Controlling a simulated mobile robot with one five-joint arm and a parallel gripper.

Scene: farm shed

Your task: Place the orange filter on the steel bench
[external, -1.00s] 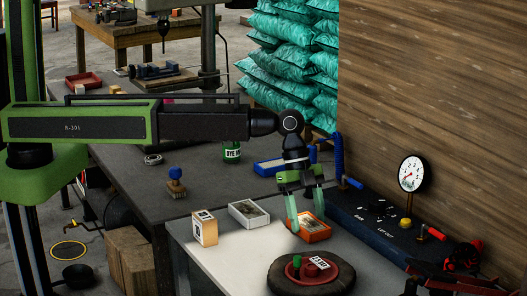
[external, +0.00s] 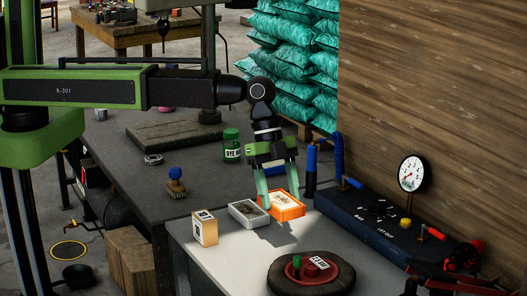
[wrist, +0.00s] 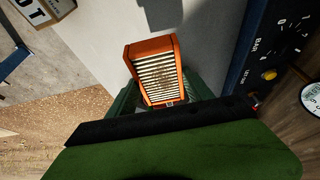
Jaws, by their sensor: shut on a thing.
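The orange filter (external: 291,212), a shallow orange frame with pale pleats, is between the two green fingers of my gripper (external: 278,192). My gripper is shut on it, and a shadow on the pale bench below suggests it is held above the surface. In the wrist view the filter (wrist: 158,72) shows its pleated face, with my gripper (wrist: 160,103) at its lower end. A pale, light-topped bench (external: 215,262) lies in front, and a dark grey bench (external: 125,170) lies behind it. I cannot tell which is the steel one.
A grey-white tray (external: 248,213) is just left of the filter, beside a small tan box (external: 204,228). A round dark part (external: 311,276) sits in front. A blue gauge panel (external: 375,220) stands right. A green jar (external: 231,146) and a blue-knobbed brush (external: 176,183) stand on the dark bench.

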